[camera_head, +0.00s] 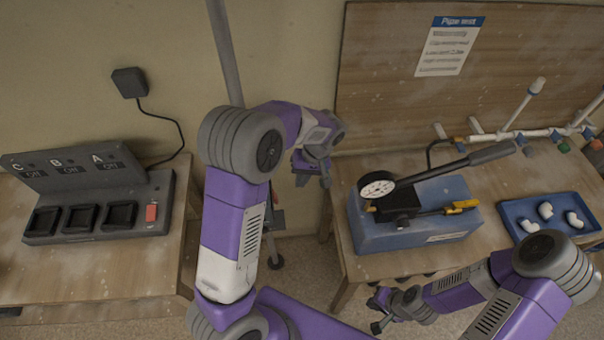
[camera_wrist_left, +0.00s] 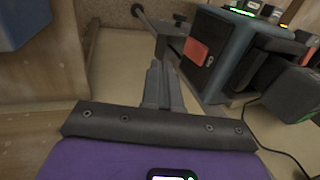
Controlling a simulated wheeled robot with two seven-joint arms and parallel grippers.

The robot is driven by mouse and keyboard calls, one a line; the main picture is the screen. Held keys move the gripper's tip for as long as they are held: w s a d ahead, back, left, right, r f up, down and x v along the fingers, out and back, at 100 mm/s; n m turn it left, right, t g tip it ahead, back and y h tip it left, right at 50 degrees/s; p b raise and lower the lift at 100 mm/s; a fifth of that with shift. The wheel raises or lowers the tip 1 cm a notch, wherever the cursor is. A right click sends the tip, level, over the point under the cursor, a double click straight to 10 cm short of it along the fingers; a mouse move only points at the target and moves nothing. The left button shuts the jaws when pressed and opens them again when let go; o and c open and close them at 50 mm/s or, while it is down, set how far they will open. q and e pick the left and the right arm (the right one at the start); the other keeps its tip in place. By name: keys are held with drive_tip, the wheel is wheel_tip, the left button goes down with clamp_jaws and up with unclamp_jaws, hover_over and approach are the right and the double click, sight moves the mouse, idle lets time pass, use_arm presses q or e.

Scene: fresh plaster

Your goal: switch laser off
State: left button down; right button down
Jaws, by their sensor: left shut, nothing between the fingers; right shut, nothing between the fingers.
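A dark box (camera_wrist_left: 228,55) with a red-orange patch (camera_wrist_left: 200,52) and green lights shows at the upper right of the left wrist view. It may be the laser, but I cannot tell for sure. My left gripper (camera_head: 313,180) is in front of the wall between the two benches, and its arm hides much of what stands there. In the left wrist view its fingers (camera_wrist_left: 158,75) are shut and empty, just left of the box and seemingly apart from it. My right gripper (camera_head: 376,312) is shut and empty, low in front of the right bench.
A grey pole (camera_head: 228,55) rises behind my left arm. The left bench (camera_head: 90,275) holds a charger (camera_head: 100,215) with a red switch. The right bench (camera_head: 490,200) holds a blue pump (camera_head: 370,235) and a blue tray (camera_head: 515,228) of white fittings.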

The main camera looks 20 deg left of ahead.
sight(274, 196)
use_arm(q)
drive_tip(key=s+a+f, duration=0.3)
drive_tip(key=a+f, duration=0.1)
drive_tip(key=f, duration=0.1)
drive_tip(key=shift+a+f, duration=0.3)
drive_tip(key=shift+f, duration=0.1)
drive_tip(key=shift+f, duration=0.1)
drive_tip(key=shift+a+f+g+y, duration=0.2)
drive_tip(key=shift+g+y, duration=0.1)
drive_tip(key=shift+y, duration=0.3)
drive_tip(key=shift+s+r, duration=0.1)
